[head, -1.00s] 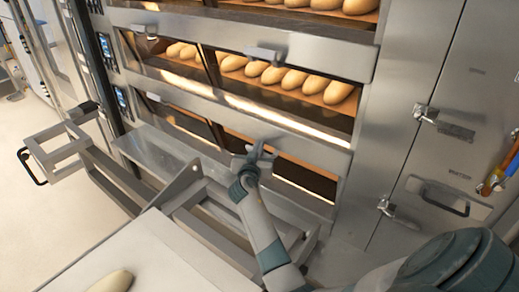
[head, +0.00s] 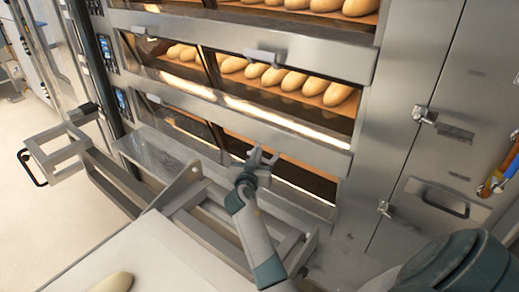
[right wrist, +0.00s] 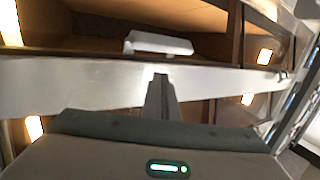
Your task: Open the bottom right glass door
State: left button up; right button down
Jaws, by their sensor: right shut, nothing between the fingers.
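The bottom right glass door (head: 308,198) is in the lowest visible oven deck in the head view. Its pane is dark with a warm strip of light, and it appears shut. My right gripper (head: 262,158) is in front of the upper part of this door, shut and empty. It covers the place where a handle might be. In the right wrist view, the shut fingers (right wrist: 160,95) point at a steel rail, with a pale handle (right wrist: 158,43) just beyond their tips. I cannot tell whether they touch it. My left gripper is not in view.
The deck above holds several loaves (head: 285,80) behind glass, with a handle (head: 263,56) on its rail. A steel frame (head: 200,205) stands below the decks. A pale work surface (head: 170,255) is at the front. A steel cabinet (head: 425,190) stands at the right.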

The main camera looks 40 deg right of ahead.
jog(key=shift+r+v, duration=0.15)
jog(key=shift+v, duration=0.7)
jog(key=shift+r+v, duration=0.1)
jog(key=shift+v, duration=0.8)
jog(key=shift+f, duration=0.1)
